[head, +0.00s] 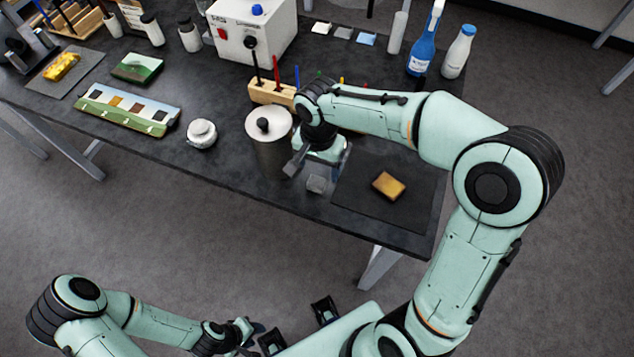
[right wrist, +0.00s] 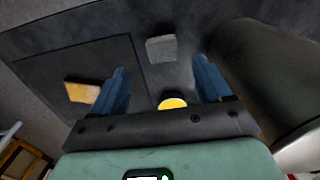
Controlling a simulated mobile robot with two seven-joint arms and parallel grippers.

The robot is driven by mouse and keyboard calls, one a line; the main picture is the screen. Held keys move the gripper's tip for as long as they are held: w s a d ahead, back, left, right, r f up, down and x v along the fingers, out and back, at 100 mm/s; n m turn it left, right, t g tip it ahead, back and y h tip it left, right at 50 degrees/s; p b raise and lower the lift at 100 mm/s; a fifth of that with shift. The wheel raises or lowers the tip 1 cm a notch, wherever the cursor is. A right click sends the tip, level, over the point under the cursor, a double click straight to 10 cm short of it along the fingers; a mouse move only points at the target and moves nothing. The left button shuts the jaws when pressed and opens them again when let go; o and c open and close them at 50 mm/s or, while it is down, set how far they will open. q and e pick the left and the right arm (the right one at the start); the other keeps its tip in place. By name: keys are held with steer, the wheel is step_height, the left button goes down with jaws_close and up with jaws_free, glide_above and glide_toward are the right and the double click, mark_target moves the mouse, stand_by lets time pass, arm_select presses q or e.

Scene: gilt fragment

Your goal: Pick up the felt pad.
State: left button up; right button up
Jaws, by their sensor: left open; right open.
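The felt pad looks like a small grey square block (head: 316,184) on the dark table, near its front edge. In the right wrist view the grey pad (right wrist: 161,48) lies beyond the fingertips, between their lines and apart from both. My right gripper (head: 317,168) is open and empty, pointing down just behind the pad. Its two blue fingers (right wrist: 163,82) are spread wide in the right wrist view. My left gripper (head: 262,335) is open and empty, low in the head view, away from the table.
A lidded dark pot (head: 268,146) stands close left of my right gripper. A gold fragment (head: 388,185) lies on a dark mat (head: 412,212) to the right. A wooden tool block (head: 272,92) stands behind.

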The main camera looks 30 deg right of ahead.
mark_target(317, 181)
step_height(317, 181, down, 6)
steer(key=shift+w+a+f, duration=0.1)
steer(key=shift+w+f, duration=0.05)
steer(key=shift+f, duration=0.1)
arm_select(q)
steer(key=shift+f, duration=0.1)
arm_select(e)
steer(key=shift+c, duration=0.3)
steer(key=c, duration=1.1)
steer(key=shift+r, duration=0.1)
steer(key=shift+c, duration=0.2)
arm_select(q)
steer(key=w+r+p, duration=0.2)
steer(key=r, duration=0.1)
steer(key=shift+r, duration=0.1)
arm_select(e)
step_height(317, 181, up, 20)
steer(key=o, duration=0.5)
steer(key=c, duration=0.3)
